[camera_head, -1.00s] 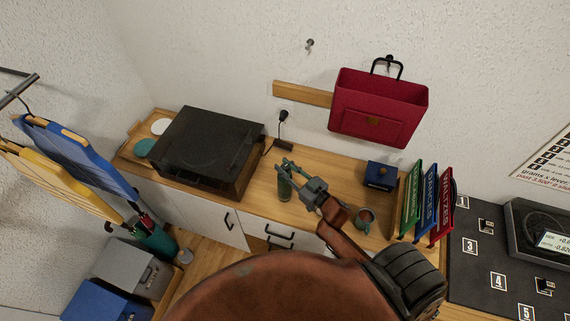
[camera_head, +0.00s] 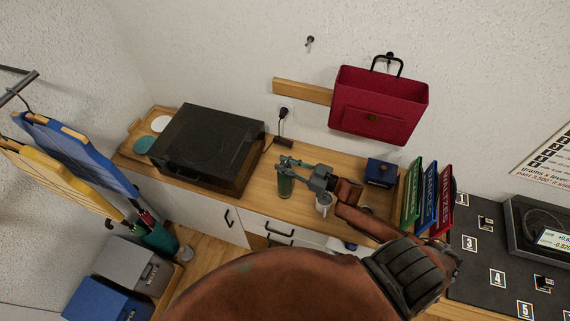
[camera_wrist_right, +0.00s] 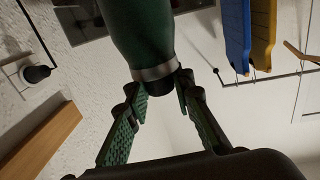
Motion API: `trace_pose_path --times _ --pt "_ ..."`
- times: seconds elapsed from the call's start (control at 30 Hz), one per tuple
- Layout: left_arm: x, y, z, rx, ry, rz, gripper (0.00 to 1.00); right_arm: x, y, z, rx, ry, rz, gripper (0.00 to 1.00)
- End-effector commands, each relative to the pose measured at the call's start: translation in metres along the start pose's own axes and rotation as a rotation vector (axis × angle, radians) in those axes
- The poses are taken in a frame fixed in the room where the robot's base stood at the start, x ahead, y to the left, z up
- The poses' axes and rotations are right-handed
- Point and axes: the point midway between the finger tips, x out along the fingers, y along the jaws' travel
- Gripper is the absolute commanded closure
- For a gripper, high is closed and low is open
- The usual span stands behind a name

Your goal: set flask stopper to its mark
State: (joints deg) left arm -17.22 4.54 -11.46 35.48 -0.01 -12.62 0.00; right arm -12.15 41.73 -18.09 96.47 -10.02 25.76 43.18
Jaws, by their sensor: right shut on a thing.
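The dark green flask (camera_head: 285,186) stands upright on the wooden cabinet top, right of the black turntable. Its steel neck ring (camera_wrist_right: 155,71) and black stopper (camera_wrist_right: 160,86) show in the right wrist view, where the flask appears inverted. My right gripper (camera_head: 288,164) reaches in from the right at the flask's top. In the right wrist view my right gripper (camera_wrist_right: 157,95) has its green ridged fingers on either side of the stopper, shut on it. The stopper is still at the flask's neck. I cannot make out any mark on it. My left gripper is out of view.
A white mug (camera_head: 323,205) stands just right of the flask, under my right gripper. The black turntable (camera_head: 208,145) is to the left. A blue box (camera_head: 381,172) and upright books (camera_head: 428,200) stand at right. A red holder (camera_head: 378,107) hangs above.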

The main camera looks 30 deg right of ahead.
Motion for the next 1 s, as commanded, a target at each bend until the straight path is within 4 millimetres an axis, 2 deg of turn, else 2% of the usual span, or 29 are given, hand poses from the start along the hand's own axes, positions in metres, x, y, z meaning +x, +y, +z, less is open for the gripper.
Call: trace_pose_path --times 0.73,0.77,1.0 --pt "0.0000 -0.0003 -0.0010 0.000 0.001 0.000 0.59 -0.0003 -0.0004 0.0008 0.001 -0.001 0.001 1.00" --pt "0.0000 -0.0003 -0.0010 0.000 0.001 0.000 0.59 -0.0003 -0.0004 0.0008 0.001 -0.001 0.001 0.77" --pt "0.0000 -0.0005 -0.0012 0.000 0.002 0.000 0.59 -0.0002 -0.0002 0.0006 0.000 -0.001 0.001 0.60"
